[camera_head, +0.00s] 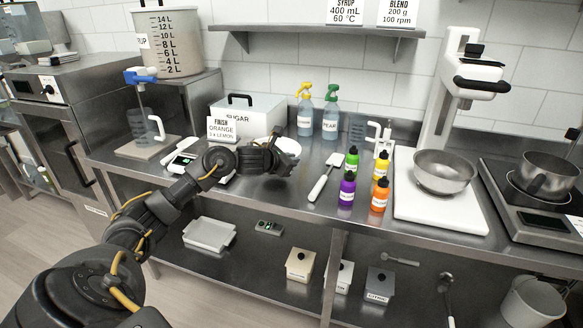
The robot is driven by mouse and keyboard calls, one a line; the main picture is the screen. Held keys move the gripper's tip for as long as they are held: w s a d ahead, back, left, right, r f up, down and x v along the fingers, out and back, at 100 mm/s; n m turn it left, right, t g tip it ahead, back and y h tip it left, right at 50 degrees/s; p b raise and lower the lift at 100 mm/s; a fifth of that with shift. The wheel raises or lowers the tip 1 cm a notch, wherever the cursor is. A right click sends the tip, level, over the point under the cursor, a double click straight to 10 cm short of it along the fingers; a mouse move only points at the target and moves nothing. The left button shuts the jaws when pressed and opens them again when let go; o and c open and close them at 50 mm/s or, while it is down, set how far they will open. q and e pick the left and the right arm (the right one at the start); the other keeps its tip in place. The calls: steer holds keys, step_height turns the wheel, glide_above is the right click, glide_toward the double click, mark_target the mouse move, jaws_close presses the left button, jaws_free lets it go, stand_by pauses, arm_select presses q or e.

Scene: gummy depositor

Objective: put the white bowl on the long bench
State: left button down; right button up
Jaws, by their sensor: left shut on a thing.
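The white bowl (289,145) is in the middle of the head view, over the back half of the long steel bench (262,192). My left arm reaches in from the lower left. My left gripper (282,161) is shut on the bowl's near side and hides much of it. I cannot tell whether the bowl's underside touches the bench top. My right gripper is not in view.
A sugar box (247,112), an order card (222,129) and a scale (182,158) are left of the bowl. Spray bottles (330,115) stand behind. A white spatula (324,177), several colour bottles (379,195) and a mixer (440,205) are to the right. Bare bench lies in front.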

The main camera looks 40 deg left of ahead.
arm_select(q)
step_height(320, 180, down, 3)
steer(key=shift+r, duration=0.15)
steer(key=c, duration=1.5)
jaws_free()
steer(key=shift+d, duration=0.1)
